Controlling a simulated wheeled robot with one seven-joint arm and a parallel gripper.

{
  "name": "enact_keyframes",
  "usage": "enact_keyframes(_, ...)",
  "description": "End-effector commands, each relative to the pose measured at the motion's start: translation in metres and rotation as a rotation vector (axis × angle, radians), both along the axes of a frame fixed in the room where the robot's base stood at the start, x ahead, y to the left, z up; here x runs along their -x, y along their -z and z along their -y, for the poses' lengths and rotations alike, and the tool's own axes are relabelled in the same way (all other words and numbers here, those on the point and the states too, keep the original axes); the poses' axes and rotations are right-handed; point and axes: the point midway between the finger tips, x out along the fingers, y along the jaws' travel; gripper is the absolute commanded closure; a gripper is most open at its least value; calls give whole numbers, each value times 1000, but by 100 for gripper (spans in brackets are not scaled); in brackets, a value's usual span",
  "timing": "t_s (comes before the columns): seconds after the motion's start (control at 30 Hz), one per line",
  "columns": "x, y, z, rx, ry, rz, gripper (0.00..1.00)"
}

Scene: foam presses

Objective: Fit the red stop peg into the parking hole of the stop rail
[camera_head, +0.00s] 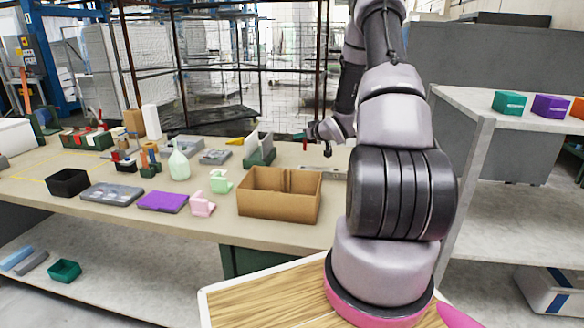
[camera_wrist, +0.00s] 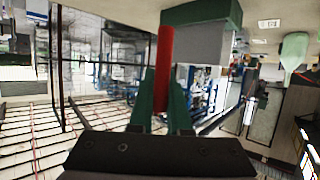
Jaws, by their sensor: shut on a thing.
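My gripper (camera_head: 312,138) is over the back part of the workbench, left of my forearm in the head view. In the wrist view my gripper (camera_wrist: 160,92) has its green fingers shut on the red stop peg (camera_wrist: 164,55). The peg extends beyond the fingertips. In the head view the peg (camera_head: 305,145) is a small red mark under the gripper. A grey metal strip, perhaps the stop rail (camera_head: 333,173), lies on the bench behind the cardboard box, partly hidden by my arm. I cannot make out its parking hole.
An open cardboard box (camera_head: 279,208) stands at the bench's front edge. A green block with grey plates (camera_head: 259,155) is left of the gripper. A pale green bottle (camera_head: 179,165), purple tray (camera_head: 162,202) and black bin (camera_head: 69,183) are further left. Shelving (camera_head: 490,130) stands at right.

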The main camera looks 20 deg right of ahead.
Motion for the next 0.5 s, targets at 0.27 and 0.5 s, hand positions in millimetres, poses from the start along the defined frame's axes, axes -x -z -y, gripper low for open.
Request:
enact_keyframes(0.27,1,39,1,-3,0,-4,100)
enact_keyframes(0.5,0,62,1,-1,0,-1,100)
